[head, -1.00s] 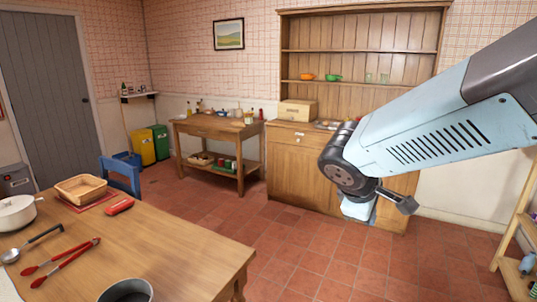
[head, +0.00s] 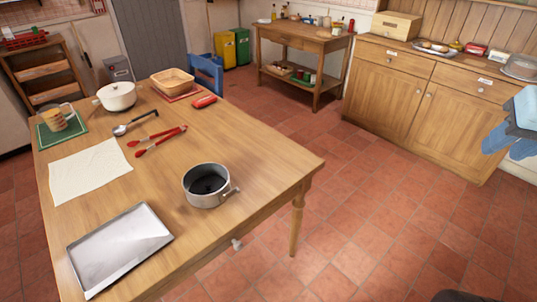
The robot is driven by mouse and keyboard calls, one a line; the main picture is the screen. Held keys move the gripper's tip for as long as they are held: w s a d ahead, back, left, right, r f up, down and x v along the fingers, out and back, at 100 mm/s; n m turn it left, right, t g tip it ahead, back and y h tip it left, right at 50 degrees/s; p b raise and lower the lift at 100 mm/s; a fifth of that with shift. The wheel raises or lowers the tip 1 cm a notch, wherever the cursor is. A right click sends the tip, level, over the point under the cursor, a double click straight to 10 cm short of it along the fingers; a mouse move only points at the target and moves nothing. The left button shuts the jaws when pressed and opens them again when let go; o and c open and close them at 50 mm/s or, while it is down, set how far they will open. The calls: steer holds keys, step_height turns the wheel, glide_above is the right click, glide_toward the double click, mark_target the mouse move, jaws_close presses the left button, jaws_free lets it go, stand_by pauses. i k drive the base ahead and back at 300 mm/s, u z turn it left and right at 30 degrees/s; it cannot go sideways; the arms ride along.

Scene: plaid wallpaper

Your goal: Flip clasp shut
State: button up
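No clasp can be made out at this size. A jar-like container (head: 55,119) with tan contents stands on a green mat (head: 72,133) at the far left of the table; a clear round shape shows at its top, and I cannot tell how its lid or any fastening stands. A small red case-like object (head: 204,101) lies near the table's back edge; no fastening shows on it. My gripper (head: 497,138) is partly in view at the right edge, over the floor before the cabinet and far from the table. Its finger opening cannot be read.
The wooden table (head: 255,160) also bears a saucepan (head: 207,187), metal tray (head: 117,248), cream cloth (head: 90,171), red tongs (head: 158,140), ladle (head: 134,122), white pot (head: 117,97) and basket (head: 172,81). The tiled floor (head: 375,200) on the right is clear.

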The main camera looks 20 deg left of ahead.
mark_target(236, 190)
steer(key=z, duration=0.45)
steer(key=k, duration=1.7)
steer(key=u, duration=0.85)
steer(key=i, duration=1.05)
steer(key=z, duration=0.1)
